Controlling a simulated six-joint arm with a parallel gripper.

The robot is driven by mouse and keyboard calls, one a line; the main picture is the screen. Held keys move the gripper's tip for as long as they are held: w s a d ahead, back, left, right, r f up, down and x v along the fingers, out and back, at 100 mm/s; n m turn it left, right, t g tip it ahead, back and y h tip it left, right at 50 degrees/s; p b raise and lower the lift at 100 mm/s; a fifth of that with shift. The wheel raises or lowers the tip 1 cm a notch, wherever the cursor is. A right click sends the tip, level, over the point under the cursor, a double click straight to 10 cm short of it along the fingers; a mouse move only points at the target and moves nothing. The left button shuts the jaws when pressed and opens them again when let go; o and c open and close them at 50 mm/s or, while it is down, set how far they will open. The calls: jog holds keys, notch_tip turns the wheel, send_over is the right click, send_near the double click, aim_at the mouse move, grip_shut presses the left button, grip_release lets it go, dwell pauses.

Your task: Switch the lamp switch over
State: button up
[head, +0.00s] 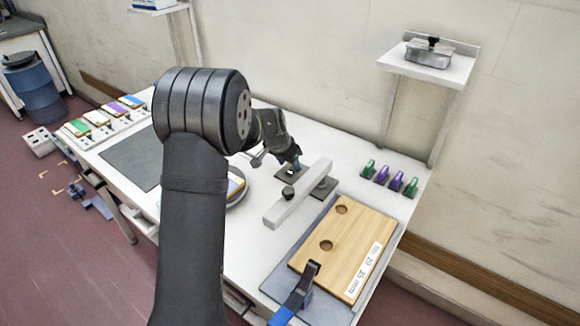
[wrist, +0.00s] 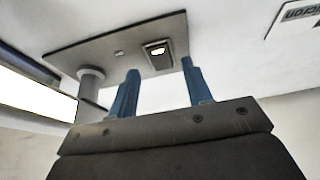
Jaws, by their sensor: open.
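The lamp switch (wrist: 158,52) shows in the wrist view as a small dark square block with a bright patch on its face. It sits on a dark grey plate (wrist: 105,45). My gripper (wrist: 162,85) has two blue fingers, apart and empty, with the switch showing between their tips in the picture. Whether a finger touches it cannot be told. In the head view my gripper (head: 293,164) hangs close over the dark plate (head: 281,175) on the table and partly hides it. The switch is too small to make out clearly there.
A long pale bar (head: 300,195) with a black knob (head: 288,193) lies just in front of the plate. Nearby are a wooden board (head: 345,250) with a blue-handled clamp (head: 298,290), and several green and purple pieces (head: 381,175). A wall shelf (head: 425,68) holds a metal box.

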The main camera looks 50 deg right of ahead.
jog(key=shift+x, duration=1.3)
jog(key=shift+c, duration=0.4)
jog(key=c, duration=0.9)
jog(key=shift+d+r+y, duration=0.1)
jog(key=shift+d+y, duration=0.15)
jog(key=shift+y, duration=0.45)
jog(key=shift+d+y, duration=0.2)
jog(key=shift+y, duration=0.5)
jog(key=o, duration=1)
jog(key=shift+r, duration=0.15)
jog(key=r, duration=0.5)
jog(key=a+r, duration=0.1)
jog(key=r, duration=0.5)
jog(key=a+r, duration=0.1)
jog(key=r, duration=0.5)
jog(key=shift+a, duration=0.15)
